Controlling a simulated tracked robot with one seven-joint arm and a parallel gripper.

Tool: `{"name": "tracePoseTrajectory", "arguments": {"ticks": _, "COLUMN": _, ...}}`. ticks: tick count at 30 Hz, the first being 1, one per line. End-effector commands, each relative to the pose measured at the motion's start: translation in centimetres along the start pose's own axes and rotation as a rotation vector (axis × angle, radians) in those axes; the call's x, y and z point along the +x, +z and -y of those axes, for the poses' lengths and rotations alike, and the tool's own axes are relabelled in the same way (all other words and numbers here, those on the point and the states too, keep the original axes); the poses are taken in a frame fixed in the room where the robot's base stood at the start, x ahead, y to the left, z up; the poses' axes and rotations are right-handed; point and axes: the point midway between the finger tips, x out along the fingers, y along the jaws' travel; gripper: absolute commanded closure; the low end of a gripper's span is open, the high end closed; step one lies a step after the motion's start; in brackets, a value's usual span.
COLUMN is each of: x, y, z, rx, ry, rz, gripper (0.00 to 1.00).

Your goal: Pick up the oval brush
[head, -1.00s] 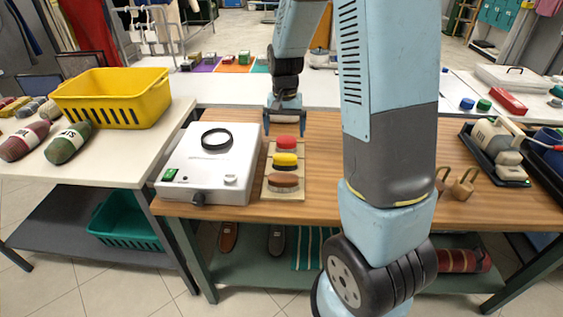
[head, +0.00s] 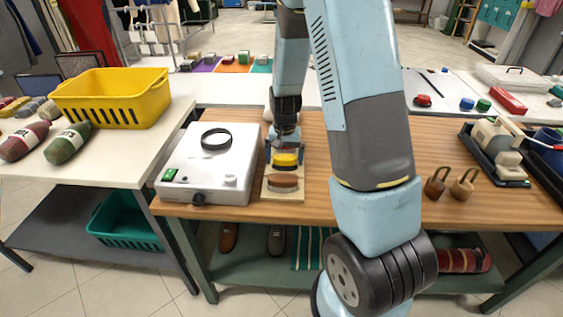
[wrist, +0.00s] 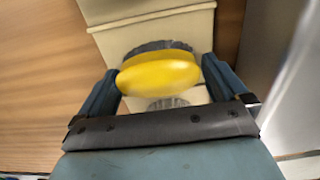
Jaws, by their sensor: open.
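Brushes sit in a row on a pale board (head: 266,190). The yellow brush (head: 285,160) has a smooth oval back; a longer brown brush (head: 285,181) lies nearer me, also oval-looking, so I cannot tell by shape alone which one is named. My gripper (head: 284,147) is low over the far end of the row and hides the red brush. In the wrist view my gripper (wrist: 160,68) is open, with the yellow oval top (wrist: 158,75) between its fingers and grey bristles showing around it. Contact with the fingers cannot be told.
A white box (head: 185,165) with a dark ring stands close left of the board. Two wooden-handled items (head: 450,184) and a black tray (head: 492,160) are to the right. A yellow basket (head: 112,98) is on the left table. Bare wood lies right of the board.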

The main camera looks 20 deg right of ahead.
Motion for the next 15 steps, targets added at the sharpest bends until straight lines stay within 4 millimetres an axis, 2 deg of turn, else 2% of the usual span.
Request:
{"name": "tracePoseTrajectory", "arguments": {"ticks": 8, "x": 0.2, "y": 0.01, "z": 0.02, "rx": 0.0, "ry": 0.0, "rz": 0.0, "gripper": 0.01}}
{"name": "tracePoseTrajectory", "arguments": {"ticks": 15, "x": 0.18, "y": 0.02, "z": 0.05, "rx": -0.001, "ry": 0.0, "rz": 0.0, "gripper": 0.24}}
